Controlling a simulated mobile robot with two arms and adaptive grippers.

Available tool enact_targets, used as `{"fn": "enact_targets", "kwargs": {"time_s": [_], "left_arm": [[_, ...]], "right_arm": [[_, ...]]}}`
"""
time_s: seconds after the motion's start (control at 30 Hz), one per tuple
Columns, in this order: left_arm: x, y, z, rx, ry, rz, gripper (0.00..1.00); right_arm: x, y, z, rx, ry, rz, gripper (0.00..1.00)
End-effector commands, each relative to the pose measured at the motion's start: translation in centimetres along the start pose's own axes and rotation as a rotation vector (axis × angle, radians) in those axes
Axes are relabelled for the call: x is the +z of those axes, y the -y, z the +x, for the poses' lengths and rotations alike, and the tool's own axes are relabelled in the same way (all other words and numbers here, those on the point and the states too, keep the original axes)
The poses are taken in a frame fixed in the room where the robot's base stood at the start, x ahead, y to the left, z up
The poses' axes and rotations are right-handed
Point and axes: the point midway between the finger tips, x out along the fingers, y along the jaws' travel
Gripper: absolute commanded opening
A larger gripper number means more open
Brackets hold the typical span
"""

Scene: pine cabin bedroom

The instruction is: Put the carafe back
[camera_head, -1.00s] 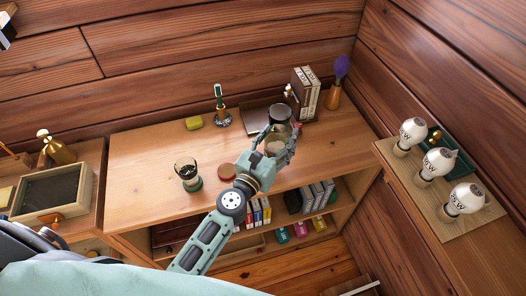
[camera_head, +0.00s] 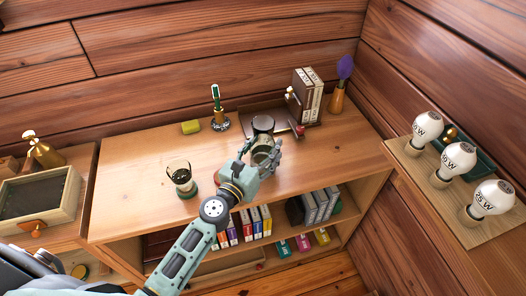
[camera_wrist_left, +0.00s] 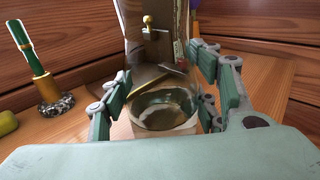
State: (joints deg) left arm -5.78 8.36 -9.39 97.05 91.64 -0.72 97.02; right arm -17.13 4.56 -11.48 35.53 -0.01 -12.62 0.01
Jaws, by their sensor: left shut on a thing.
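The glass carafe (camera_head: 263,125) is between the fingers of my left gripper (camera_head: 265,154), in front of a dark tray (camera_head: 283,112) at the back of the desk. The gripper is shut on it, and its fingers hide part of the glass. In the left wrist view, clear glass with a round rim (camera_wrist_left: 165,106) shows between the finger pads. The carafe looks close to upright; I cannot tell whether its base touches the desk. My right gripper is not in view.
Bulbs (camera_head: 458,160) stand on the right shelf. The desk's front right is clear.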

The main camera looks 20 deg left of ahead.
Motion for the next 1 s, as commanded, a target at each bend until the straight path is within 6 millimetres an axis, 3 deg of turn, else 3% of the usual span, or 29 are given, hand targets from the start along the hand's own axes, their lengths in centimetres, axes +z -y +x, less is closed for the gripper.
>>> {"fn": "enact_targets", "kwargs": {"time_s": [0.23, 0.27, 0.43, 0.87, 1.0], "left_arm": [[-0.1, 0.0, 0.1, 0.000, 0.004, 0.000, 0.04], [-0.2, 0.0, 0.0, 0.000, 0.000, 0.000, 0.58], [-0.1, 0.0, 0.0, 0.000, -0.001, 0.000, 0.73], [0.2, 0.0, -0.1, 0.000, -0.001, 0.000, 0.75], [-0.1, 0.0, -2.1, 0.000, -0.003, 0.000, 0.75]], "right_arm": [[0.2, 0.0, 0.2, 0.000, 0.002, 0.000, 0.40], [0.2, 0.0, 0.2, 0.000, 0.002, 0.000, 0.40], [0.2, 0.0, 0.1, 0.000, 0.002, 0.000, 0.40], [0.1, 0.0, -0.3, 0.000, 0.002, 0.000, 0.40], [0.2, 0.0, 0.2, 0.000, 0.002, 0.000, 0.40]]}}
